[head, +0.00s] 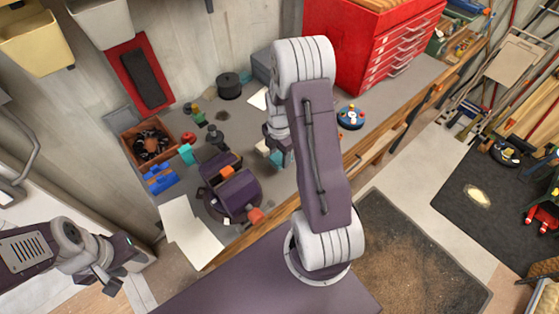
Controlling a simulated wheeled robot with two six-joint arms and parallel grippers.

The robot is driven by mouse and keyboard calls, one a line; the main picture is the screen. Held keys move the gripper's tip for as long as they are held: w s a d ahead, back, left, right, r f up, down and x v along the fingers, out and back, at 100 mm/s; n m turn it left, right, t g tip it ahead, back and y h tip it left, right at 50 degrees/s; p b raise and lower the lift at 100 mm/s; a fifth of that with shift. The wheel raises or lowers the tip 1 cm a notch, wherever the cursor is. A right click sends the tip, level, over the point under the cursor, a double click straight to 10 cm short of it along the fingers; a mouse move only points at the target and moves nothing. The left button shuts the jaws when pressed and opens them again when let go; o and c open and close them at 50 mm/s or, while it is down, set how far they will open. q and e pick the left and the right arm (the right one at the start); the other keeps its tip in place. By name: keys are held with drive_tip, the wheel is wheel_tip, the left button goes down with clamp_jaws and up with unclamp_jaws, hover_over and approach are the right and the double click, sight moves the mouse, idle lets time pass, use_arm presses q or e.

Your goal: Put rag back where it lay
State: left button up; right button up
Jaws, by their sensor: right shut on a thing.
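My right arm stands up in the middle of the head view and reaches over the grey workbench (232,132). Its gripper (277,153) is mostly hidden behind my own arm, low over the bench. A small pale piece (263,147) shows beside its fingers; it looks like part of the rag, shut in the jaws, but most of it is hidden. I cannot tell whether it touches the bench. My left gripper (106,276) is at the lower left, away from the bench and with nothing visible in it; its jaw opening is unclear.
A purple machine (235,190) stands near the bench's front edge, left of my right gripper. White sheets (190,232) overhang the left corner. An orange-brown box (150,142), a black spool (229,86) and a red drawer cabinet (345,50) stand further back. A blue round holder (351,117) is at right.

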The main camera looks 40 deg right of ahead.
sight(280, 158)
drive_tip(key=shift+s+f, duration=0.1)
drive_tip(key=shift+f, duration=0.05)
wheel_tip(280, 158, down, 3)
drive_tip(key=shift+s+a+r+p, duration=0.1)
drive_tip(key=shift+r+p, duration=0.05)
drive_tip(key=shift+p, duration=0.4)
drive_tip(key=shift+f, duration=0.4)
drive_tip(key=shift+w+f, duration=0.1)
drive_tip(key=shift+w, duration=0.1)
drive_tip(key=shift+s+f, duration=0.1)
drive_tip(key=shift+f, duration=0.1)
drive_tip(key=o, duration=1.3)
drive_tip(key=shift+r, duration=0.1)
drive_tip(key=shift+c, duration=0.2)
drive_tip(key=shift+o, duration=0.3)
